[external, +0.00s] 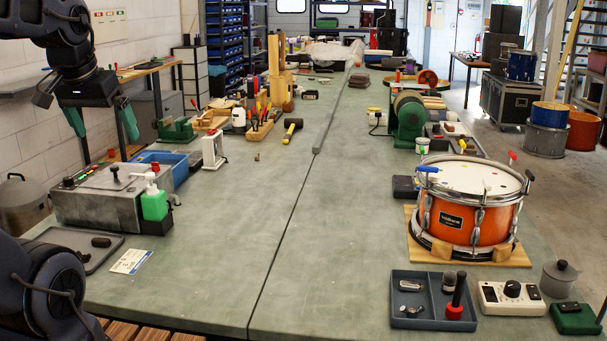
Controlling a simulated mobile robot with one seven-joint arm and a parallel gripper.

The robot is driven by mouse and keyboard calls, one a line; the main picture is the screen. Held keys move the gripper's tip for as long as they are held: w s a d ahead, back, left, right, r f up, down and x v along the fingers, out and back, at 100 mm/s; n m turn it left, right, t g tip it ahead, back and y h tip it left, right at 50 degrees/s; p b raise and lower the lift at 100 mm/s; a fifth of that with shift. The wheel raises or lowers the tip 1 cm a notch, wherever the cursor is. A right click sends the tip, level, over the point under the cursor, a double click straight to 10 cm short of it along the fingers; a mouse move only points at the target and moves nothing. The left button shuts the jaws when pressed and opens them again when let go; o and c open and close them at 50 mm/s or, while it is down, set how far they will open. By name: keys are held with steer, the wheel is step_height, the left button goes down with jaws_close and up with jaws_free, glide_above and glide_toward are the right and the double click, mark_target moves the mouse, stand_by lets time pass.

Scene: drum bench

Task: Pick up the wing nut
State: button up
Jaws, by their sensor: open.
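My gripper (101,122) hangs at the upper left, its two green fingers spread apart with nothing between them. It is high above the left side of the bench. A small silver metal piece (410,312), which looks like the wing nut, lies in the grey-blue divided tray (400,276) at the front right. It is in the front left compartment and is too small to make out clearly. My gripper is far from it, across the bench.
The tray also holds another silver part (411,287) and a red-based dark tool (456,300). An orange drum (467,216) stands behind it; a white control box (511,298) is to its right. The bench middle (270,230) is clear.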

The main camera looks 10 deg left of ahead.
steer(key=shift+s+a+f, duration=0.3)
steer(key=shift+s+a, duration=0.1)
steer(key=shift+s, duration=0.05)
steer(key=c, duration=1.4)
steer(key=shift+w+d, duration=0.1)
